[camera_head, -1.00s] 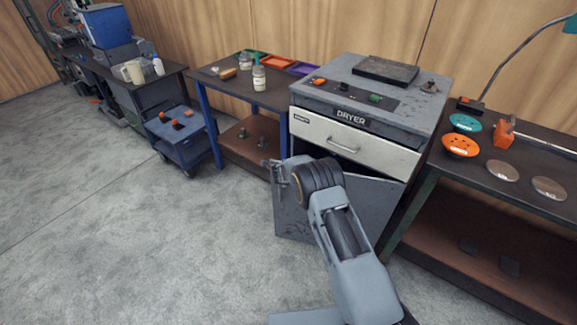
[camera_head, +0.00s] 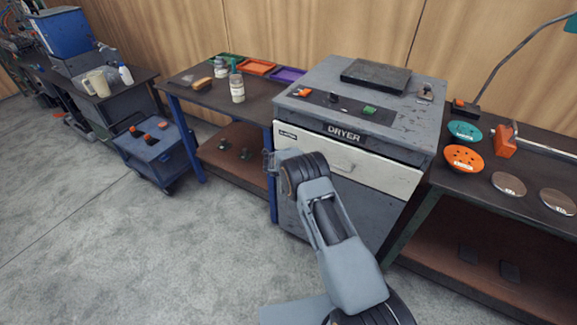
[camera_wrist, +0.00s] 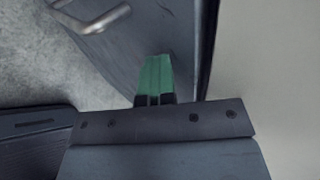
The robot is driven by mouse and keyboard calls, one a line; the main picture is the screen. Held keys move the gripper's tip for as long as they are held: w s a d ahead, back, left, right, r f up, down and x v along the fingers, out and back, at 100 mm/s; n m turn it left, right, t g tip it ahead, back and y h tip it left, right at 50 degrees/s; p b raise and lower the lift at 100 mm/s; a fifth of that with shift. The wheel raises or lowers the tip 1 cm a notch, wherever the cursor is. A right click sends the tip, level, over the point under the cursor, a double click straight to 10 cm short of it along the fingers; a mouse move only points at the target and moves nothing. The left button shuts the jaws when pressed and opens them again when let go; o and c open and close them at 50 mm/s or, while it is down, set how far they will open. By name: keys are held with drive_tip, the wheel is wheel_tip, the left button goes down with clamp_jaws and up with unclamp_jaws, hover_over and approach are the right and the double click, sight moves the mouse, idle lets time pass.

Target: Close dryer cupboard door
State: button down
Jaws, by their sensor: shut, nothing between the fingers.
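The grey dryer cabinet (camera_head: 395,110) stands against the wall, with a white drawer front (camera_head: 375,168) under its control panel. The grey cupboard door (camera_head: 288,212) below the drawer looks about in line with the cabinet front; my arm hides much of it. In the wrist view the door (camera_wrist: 180,35) has a metal handle (camera_wrist: 92,18) at upper left, and a dark strip runs along its edge beside the pale drawer front (camera_wrist: 270,60). My gripper (camera_head: 270,162) is shut and empty at the cabinet's left front. Its green fingertips (camera_wrist: 155,75) lie over the door face; contact is unclear.
A workbench (camera_head: 245,102) with jars and trays is left of the dryer, with a blue cart (camera_head: 155,155) further left. A bench (camera_head: 510,215) with plates and a lamp stands at right. The floor (camera_head: 130,255) in front is clear.

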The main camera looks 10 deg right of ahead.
drive_tip(key=shift+w+d+r, duration=0.35)
drive_tip(key=shift+d+r, duration=0.1)
drive_tip(key=shift+a, duration=0.2)
drive_tip(key=s+a+r, duration=0.6)
drive_tip(key=s+a, duration=0.2)
drive_tip(key=s, duration=0.1)
